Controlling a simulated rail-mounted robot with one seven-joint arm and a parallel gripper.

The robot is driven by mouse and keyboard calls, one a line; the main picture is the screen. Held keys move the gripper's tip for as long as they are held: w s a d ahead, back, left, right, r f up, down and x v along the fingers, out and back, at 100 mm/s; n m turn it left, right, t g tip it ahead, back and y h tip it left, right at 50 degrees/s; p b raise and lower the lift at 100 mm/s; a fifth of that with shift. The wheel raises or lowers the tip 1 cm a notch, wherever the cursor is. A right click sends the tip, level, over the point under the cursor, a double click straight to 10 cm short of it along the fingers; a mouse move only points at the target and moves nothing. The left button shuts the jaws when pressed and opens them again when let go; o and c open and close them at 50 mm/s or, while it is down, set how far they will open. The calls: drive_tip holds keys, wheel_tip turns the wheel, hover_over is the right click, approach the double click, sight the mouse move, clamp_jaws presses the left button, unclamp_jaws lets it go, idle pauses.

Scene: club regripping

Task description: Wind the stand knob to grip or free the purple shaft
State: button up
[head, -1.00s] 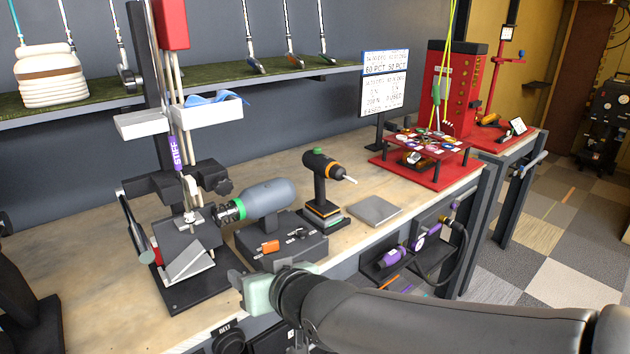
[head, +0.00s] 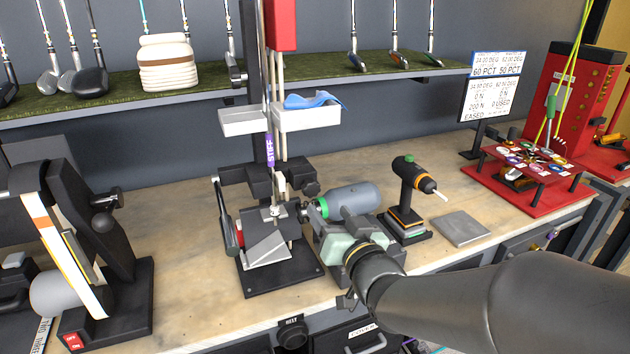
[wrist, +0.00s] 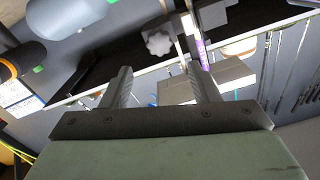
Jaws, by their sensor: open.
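The purple shaft band marked STIFF (head: 269,150) is upright in the dark stand (head: 257,178), at the clamp, in the head view. It also shows in the wrist view (wrist: 202,50). The dark stand knob (head: 311,187) is on the clamp's right side; a lobed knob, paler here, shows beyond my fingers in the wrist view (wrist: 158,42). My gripper (head: 338,247) has a pale green body and is right of the stand's base, lower than the knob. In the wrist view its two fingers (wrist: 160,75) are apart with nothing held between them. Its fingertips are hidden in the head view.
A grey cylinder with a green collar (head: 352,198) lies close behind my gripper. A drill-like tool (head: 408,180) and a flat grey plate (head: 460,228) are to the right. A white tray (head: 313,117) juts out above the clamp. A belt machine (head: 75,250) stands at left.

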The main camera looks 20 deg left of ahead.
sight(313, 190)
drive_tip(key=p+x, duration=0.2)
drive_tip(key=x, duration=0.7)
drive_tip(key=shift+w+a, duration=0.1)
drive_tip(key=shift+w, duration=0.05)
drive_tip(key=shift+f, duration=0.1)
drive_tip(key=c, duration=1)
